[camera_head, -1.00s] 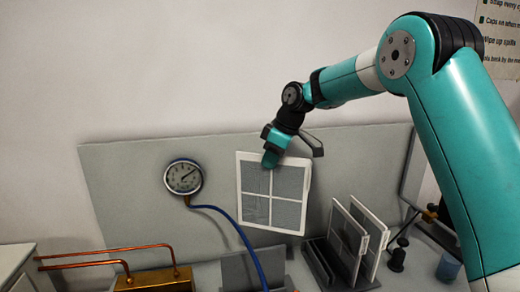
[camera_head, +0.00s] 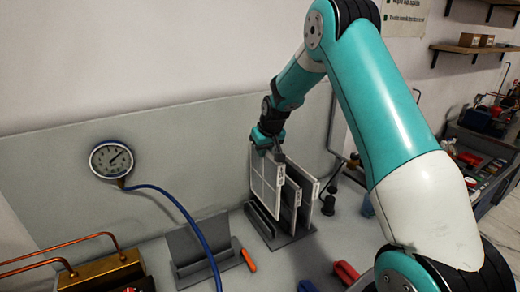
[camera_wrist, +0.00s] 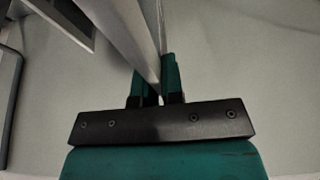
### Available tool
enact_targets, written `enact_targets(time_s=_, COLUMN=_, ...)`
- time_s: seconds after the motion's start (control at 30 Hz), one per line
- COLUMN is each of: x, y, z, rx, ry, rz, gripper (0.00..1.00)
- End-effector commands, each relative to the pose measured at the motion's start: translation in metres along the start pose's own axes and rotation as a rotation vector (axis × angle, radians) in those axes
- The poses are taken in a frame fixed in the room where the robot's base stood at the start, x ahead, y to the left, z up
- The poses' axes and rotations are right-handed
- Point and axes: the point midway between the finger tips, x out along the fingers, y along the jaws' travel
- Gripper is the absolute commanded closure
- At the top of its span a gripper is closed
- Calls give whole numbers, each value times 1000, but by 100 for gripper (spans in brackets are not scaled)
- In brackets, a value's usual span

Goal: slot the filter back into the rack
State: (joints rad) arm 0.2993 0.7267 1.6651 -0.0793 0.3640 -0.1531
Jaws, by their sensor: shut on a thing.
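My gripper (camera_head: 268,143) is shut on the top edge of a white-framed grey filter (camera_head: 263,180). The filter hangs upright over the left part of the dark grey rack (camera_head: 283,241). Its lower edge is close to the rack's left divider; I cannot tell whether it is inside a slot. Two similar filters (camera_head: 308,186) stand in the rack just to its right. In the wrist view, the held filter (camera_wrist: 128,32) runs edge-on up from between my fingers (camera_wrist: 158,85).
A blue hose runs from the gauge (camera_head: 111,159) down past an empty grey stand (camera_head: 188,246). An orange-handled item (camera_head: 248,260) lies between stand and rack. A red item (camera_head: 345,271) lies in front right. A black fitting (camera_head: 329,203) stands right of the rack.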

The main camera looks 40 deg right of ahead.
Motion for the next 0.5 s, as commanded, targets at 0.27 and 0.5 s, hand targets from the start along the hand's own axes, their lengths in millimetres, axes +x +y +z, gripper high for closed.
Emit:
enact_targets(time_s=0.27, x=8, y=-1, z=4, rx=-2, ry=-1, rz=-1, gripper=100)
enact_targets(time_s=0.5, x=31, y=-1, z=14, rx=-3, ry=-1, rz=-1, gripper=100)
